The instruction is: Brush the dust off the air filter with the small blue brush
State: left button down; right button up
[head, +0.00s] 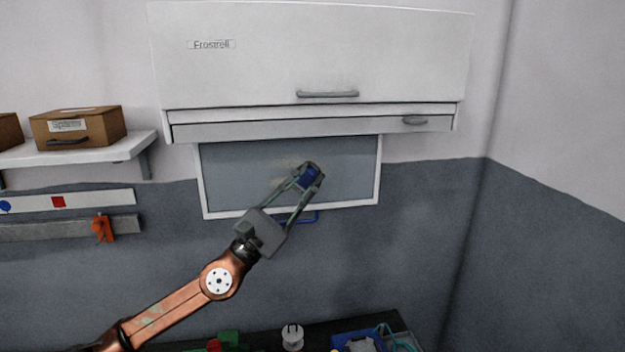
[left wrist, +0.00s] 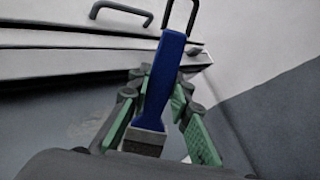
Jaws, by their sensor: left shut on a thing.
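My left gripper (head: 309,176) is shut on the small blue brush, in front of the air filter's lower middle. In the left wrist view the brush (left wrist: 164,80) shows a long blue handle between the green-padded fingers, with a grey end (left wrist: 143,140) towards the camera. The air filter (head: 235,170) is a grey panel in a white frame, hanging below the white unit. A pale dusty patch shows on it just left of the fingertips and in the left wrist view (left wrist: 88,127). I cannot tell whether the brush touches it. My right gripper is not in view.
The white wall unit (head: 320,55) with grey handles overhangs the filter. A blue handle (head: 308,216) sits at the filter's lower edge. A shelf (head: 100,152) with brown boxes is at left. A dark worktop at the bottom holds a blue tray (head: 345,338) and other items.

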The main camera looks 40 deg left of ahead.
pick_arm(q)
jog(key=shift+a+y, duration=0.2)
jog(key=shift+y, duration=0.1)
jog(key=shift+s+a+f+p, duration=0.1)
jog(key=shift+s+a+p, duration=0.05)
jog(key=shift+s+a, duration=0.4)
jog(key=shift+s+a+p, duration=0.15)
jog(key=shift+s+a, duration=0.2)
jog(key=shift+s, duration=0.35)
jog(key=shift+s+a, duration=1.1)
jog(key=shift+s+a, duration=1.05)
jog(key=shift+s, duration=0.25)
